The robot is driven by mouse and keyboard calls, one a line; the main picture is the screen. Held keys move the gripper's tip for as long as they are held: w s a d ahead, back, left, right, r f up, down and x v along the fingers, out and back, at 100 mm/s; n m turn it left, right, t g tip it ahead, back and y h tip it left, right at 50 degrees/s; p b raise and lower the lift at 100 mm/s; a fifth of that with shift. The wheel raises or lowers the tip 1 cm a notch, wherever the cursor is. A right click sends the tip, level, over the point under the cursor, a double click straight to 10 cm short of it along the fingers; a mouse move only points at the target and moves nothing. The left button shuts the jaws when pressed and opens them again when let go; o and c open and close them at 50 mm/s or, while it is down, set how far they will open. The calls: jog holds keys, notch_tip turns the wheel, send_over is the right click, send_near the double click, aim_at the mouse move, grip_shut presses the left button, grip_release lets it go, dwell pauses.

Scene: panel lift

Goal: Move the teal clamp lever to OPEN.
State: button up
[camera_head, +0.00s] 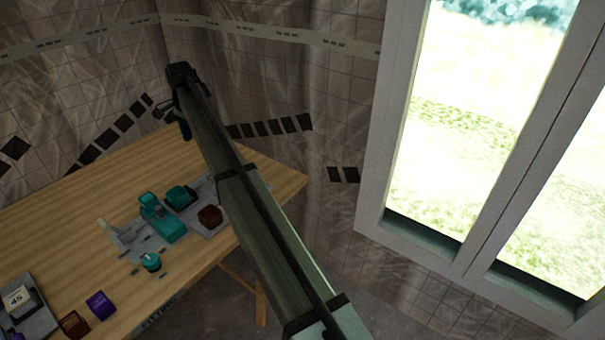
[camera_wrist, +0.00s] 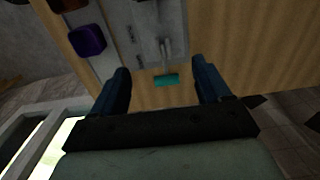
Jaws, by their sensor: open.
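In the wrist view, a teal crossbar handle (camera_wrist: 166,80) sits at the end of a grey metal lever on a pale grey plate (camera_wrist: 150,15). Small dark lettering, too blurred to read, is beside the lever. My gripper (camera_wrist: 160,68) is open, its dark blue fingers on either side of the handle in the picture; I cannot tell the distance, and no contact shows. In the head view, my gripper (camera_head: 175,118) is above the table's far end, beyond the grey fixture (camera_head: 127,238) with several teal parts (camera_head: 168,232). Which one is the clamp lever is unclear there.
The wooden table (camera_head: 75,215) stands by a tiled wall. A purple block (camera_head: 99,305), a brown block (camera_head: 73,325) and a grey stand marked 45 (camera_head: 17,298) are at the near left. A brown knob (camera_head: 210,215) is on the fixture.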

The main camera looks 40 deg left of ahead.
jog(key=w+d+f, duration=0.4)
jog(key=w+d, duration=0.2)
jog(key=d, duration=0.3)
jog(key=w+d+f, duration=0.5)
jog(key=w+d, duration=0.2)
jog(key=d, duration=0.2)
jog(key=w+d+f, duration=0.5)
jog(key=w+d, duration=0.2)
jog(key=d, duration=0.2)
jog(key=shift+f, duration=0.25)
jog(key=shift+w, duration=0.1)
